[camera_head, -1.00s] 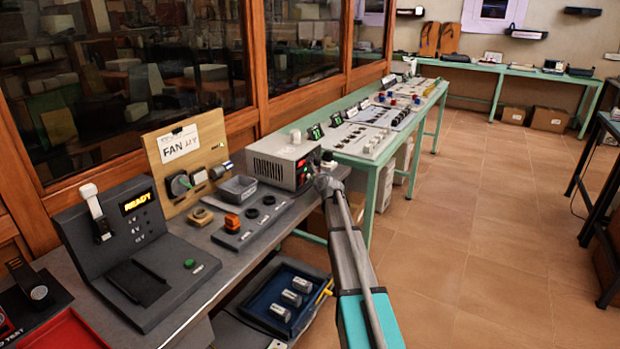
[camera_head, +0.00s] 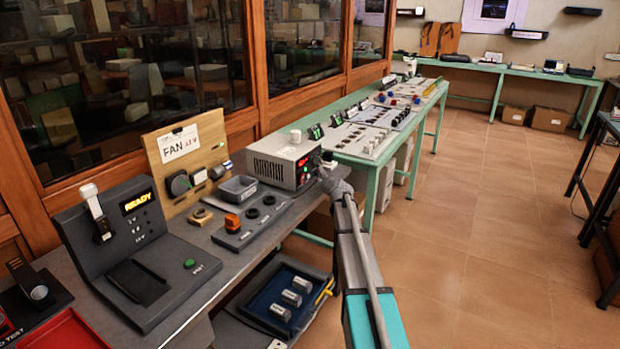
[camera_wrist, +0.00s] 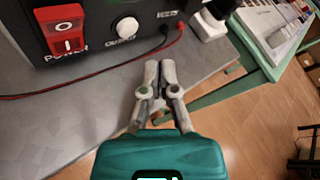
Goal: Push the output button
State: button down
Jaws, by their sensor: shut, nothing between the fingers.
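The grey power supply box (camera_head: 284,160) stands on the grey bench in the head view, with a lit red display on its front. In the wrist view its dark front panel (camera_wrist: 88,38) shows a white round button (camera_wrist: 126,27) with a small blurred label below it, beside a red power switch (camera_wrist: 66,35). My gripper (camera_wrist: 160,70) is shut and empty, below and right of the white button in the wrist view and apart from it. In the head view my gripper (camera_head: 326,178) is just in front of the box's front face.
Red and black leads (camera_wrist: 150,52) run from the panel across the bench. A blue tray with metal cylinders (camera_head: 288,298) is below.

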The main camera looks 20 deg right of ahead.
jog(key=shift+s+d, duration=1.05)
jog(key=shift+s, duration=0.25)
